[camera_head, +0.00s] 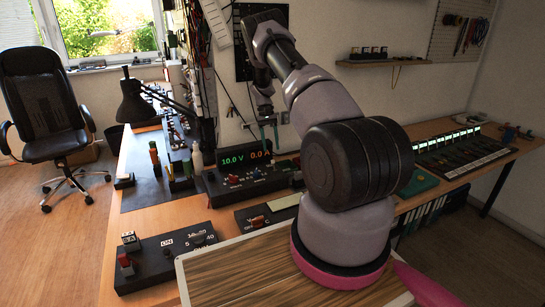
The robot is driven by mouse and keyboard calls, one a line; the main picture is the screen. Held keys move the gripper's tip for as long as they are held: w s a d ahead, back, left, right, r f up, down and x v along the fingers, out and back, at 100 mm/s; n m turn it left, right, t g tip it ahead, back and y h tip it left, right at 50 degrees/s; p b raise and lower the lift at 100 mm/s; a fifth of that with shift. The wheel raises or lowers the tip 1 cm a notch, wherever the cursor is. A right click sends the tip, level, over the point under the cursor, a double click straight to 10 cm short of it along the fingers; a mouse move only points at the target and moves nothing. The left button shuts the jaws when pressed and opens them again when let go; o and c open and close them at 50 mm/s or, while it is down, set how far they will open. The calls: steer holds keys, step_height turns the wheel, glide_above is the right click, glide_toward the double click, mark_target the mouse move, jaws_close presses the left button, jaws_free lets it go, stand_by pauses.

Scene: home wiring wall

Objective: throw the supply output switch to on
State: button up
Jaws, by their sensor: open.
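The power supply (238,180) is a dark box on the bench with a lit readout of 10.0 V and 0.0 A. Its sloped front carries several small knobs and a reddish control; which of them is the output switch, and its position, is too small to tell. My gripper (270,140) is behind and above the supply's right part, pointing down, with its slim fingers apart and empty. It appears clear of the supply's controls, though the depth is hard to judge.
A black switch panel (168,262) marked ON, with a red-topped lever (125,262), stands at the front left. A black desk lamp (135,103), a white bottle (197,159) and upright tools stand left of the supply. Another dark box (262,216) lies in front of it.

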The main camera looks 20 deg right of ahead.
steer(key=v, duration=0.3)
steer(key=shift+r, duration=0.25)
steer(key=shift+w, duration=0.1)
stand_by(0.4)
steer(key=s+a+r+t, duration=0.2)
steer(key=s+a+r, duration=0.15)
steer(key=r, duration=0.65)
steer(key=s+a+r+t+y, duration=0.1)
steer(key=s+a+r+t, duration=0.2)
steer(key=r, duration=0.8)
steer(key=s+a+r+t, duration=0.1)
steer(key=s+a+r, duration=0.3)
steer(key=r, duration=0.6)
steer(key=s+a+r+t, duration=0.1)
steer(key=s+a+r, duration=0.1)
steer(key=s+r, duration=0.3)
steer(key=s+a+r+t, duration=0.1)
steer(key=s+a+r, duration=0.1)
steer(key=s, duration=0.6)
steer(key=s+a+t, duration=0.3)
steer(key=s+a, duration=0.1)
steer(key=s, duration=1)
steer(key=shift+t+y, duration=0.3)
steer(key=shift+t, duration=0.1)
